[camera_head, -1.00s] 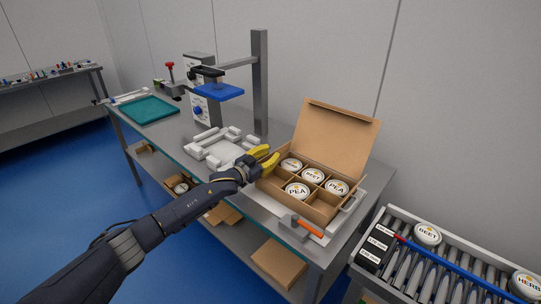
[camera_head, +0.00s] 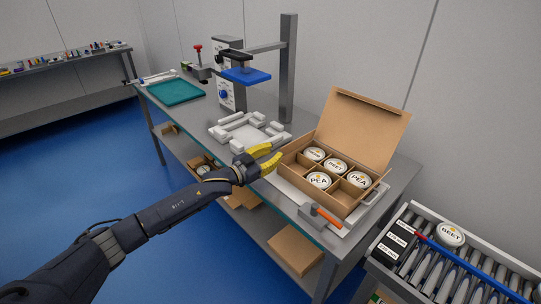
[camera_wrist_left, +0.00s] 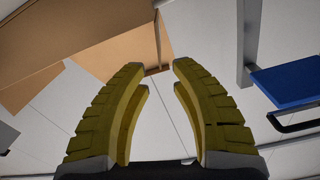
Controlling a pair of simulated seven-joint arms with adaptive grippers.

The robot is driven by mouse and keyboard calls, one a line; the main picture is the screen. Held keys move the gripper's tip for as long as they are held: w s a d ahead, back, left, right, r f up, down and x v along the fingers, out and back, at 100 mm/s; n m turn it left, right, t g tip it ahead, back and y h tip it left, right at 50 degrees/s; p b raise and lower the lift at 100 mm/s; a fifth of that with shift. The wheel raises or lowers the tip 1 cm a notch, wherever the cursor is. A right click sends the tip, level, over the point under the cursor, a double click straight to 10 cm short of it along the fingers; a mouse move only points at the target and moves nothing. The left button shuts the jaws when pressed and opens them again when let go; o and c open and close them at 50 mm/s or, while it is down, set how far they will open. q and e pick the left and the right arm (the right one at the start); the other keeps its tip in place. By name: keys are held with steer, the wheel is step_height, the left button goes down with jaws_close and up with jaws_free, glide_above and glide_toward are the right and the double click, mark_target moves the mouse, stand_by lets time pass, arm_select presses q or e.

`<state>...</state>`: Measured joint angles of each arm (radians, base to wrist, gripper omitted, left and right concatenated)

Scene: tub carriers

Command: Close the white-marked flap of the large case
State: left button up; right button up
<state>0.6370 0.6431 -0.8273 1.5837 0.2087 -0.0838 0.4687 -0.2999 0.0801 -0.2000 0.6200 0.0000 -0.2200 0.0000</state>
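The large case (camera_head: 326,207) is a brown cardboard box on the bench. Its one visible flap (camera_head: 363,128) stands raised along the far side, leaning back. I cannot make out a white mark on it. Several white tubs labelled PEA and BEET sit in its compartments, and at least one compartment is empty. My left gripper (camera_head: 270,158) is open, its yellow fingers at the case's left end, with nothing between them. Whether they touch the case I cannot tell. In the left wrist view the open fingers (camera_wrist_left: 160,75) point toward brown cardboard (camera_wrist_left: 100,50). My right gripper is not in view.
A white fixture (camera_head: 247,132) and a press with a blue plate (camera_head: 245,76) stand to the left. A roller conveyor (camera_head: 440,262) with a tub is at the right.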

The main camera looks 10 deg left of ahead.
arm_select(q)
steer(key=shift+s+a, duration=0.35)
steer(key=shift+s, duration=0.15)
steer(key=shift+r, duration=0.15)
